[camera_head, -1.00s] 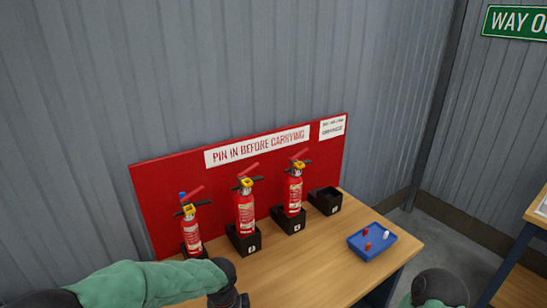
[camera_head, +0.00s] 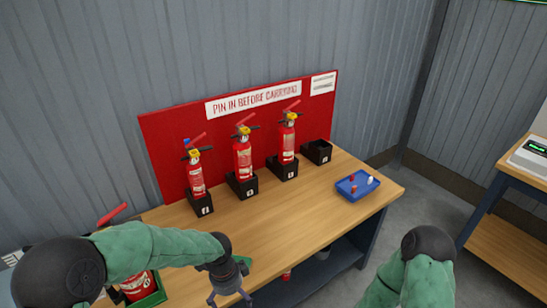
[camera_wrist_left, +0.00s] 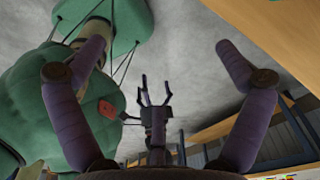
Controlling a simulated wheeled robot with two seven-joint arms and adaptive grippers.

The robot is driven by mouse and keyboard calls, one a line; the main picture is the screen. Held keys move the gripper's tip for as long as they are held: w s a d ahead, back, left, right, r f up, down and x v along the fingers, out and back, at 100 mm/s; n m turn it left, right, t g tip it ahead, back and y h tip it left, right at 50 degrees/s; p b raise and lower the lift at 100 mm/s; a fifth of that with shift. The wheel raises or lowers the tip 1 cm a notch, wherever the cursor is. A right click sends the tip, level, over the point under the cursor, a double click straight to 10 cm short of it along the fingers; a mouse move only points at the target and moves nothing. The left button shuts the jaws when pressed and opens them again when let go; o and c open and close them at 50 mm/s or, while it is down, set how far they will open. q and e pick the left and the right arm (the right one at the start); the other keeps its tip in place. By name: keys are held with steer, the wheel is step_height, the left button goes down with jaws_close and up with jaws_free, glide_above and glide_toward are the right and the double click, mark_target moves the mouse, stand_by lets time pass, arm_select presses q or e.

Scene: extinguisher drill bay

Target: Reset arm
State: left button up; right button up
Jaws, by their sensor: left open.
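My left gripper (camera_head: 230,298) is open and empty at the bottom of the head view, in front of the bench's front edge. Its two spread fingers also show in the left wrist view (camera_wrist_left: 150,75), with grey floor beyond them. My right arm (camera_head: 418,270) comes in at the lower right of the head view, its hand out of frame there. A small dark forked shape in the middle of the wrist view may be my right gripper; its jaw state is unclear. Three red extinguishers stand upright in black holders: left (camera_head: 196,178), middle (camera_head: 243,159), right (camera_head: 287,143).
A fourth black holder (camera_head: 317,151) looks empty. A blue tray (camera_head: 343,187) holds small red and white pieces. Another extinguisher (camera_head: 138,287) in a green holder is partly behind my left arm. A second table (camera_head: 513,165) carries a device. The bench's middle is clear.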

arm_select(q)
steer(key=s+d+f+n+h, duration=0.1)
steer(key=s+f+n, duration=0.6)
steer(key=f+n, duration=0.2)
steer(key=s+d+f+n+h, duration=0.1)
steer(key=s+f+n+h, duration=0.1)
steer(key=s+f+n, duration=0.4)
step_height(320, 180, down, 6)
steer(key=n, duration=0.4)
steer(key=shift+s+r+n, duration=0.15)
steer(key=shift+s+n, duration=0.15)
steer(key=shift+s, duration=0.05)
